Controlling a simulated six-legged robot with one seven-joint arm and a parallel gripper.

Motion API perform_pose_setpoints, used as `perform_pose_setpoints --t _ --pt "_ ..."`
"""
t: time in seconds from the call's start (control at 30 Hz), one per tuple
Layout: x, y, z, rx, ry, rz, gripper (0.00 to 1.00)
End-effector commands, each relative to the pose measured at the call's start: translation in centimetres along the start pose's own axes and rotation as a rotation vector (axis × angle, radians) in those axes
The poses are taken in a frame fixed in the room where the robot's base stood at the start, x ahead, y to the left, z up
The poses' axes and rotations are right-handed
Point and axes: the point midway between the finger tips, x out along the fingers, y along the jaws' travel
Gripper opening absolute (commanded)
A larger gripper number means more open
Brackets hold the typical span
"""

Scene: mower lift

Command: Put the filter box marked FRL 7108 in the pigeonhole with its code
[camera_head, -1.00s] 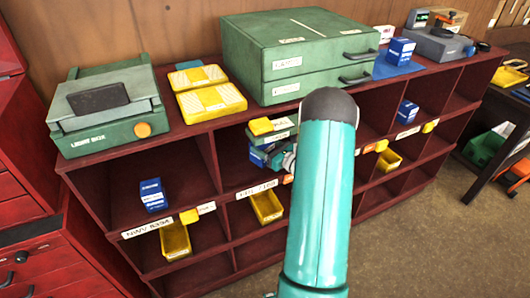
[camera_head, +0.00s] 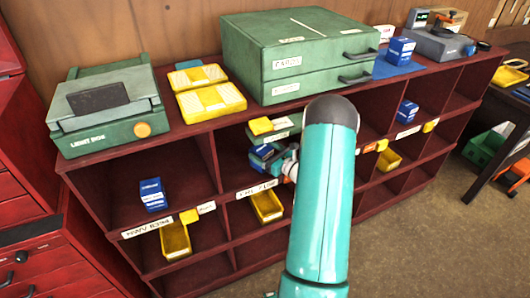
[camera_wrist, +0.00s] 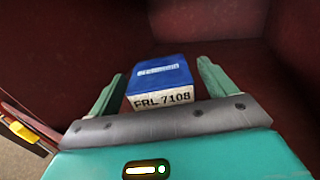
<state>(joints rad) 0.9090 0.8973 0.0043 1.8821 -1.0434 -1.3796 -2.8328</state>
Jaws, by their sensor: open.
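The blue and white filter box (camera_wrist: 163,80), with FRL 7108 on its white front, stands upright on the floor of a dark red pigeonhole in the wrist view. My gripper (camera_wrist: 160,71) is open, with one green finger on each side of the box. Gaps show between the fingers and the box. In the head view my gripper (camera_head: 270,156) is inside the middle pigeonhole of the upper row, partly hidden by my arm. The label (camera_head: 257,189) under this pigeonhole is too blurred there to read surely.
The dark red shelf (camera_head: 185,228) has several pigeonholes. A blue box (camera_head: 152,195) stands in the left one. Yellow bins (camera_head: 175,241) sit below. A green drawer cabinet (camera_head: 295,58) and a light box (camera_head: 105,105) stand on top. Pigeonhole walls are close around my gripper.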

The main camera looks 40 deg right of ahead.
Motion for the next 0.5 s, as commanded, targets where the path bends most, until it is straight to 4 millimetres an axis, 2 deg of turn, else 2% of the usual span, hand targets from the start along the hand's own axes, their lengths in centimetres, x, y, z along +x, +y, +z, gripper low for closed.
perform_pose_setpoints --t 0.17,0.5 --pt "-1.8 -0.1 0.0 0.0 0.002 -0.003 0.83" --pt "-9.0 -0.1 0.0 0.001 0.002 -0.002 0.83"
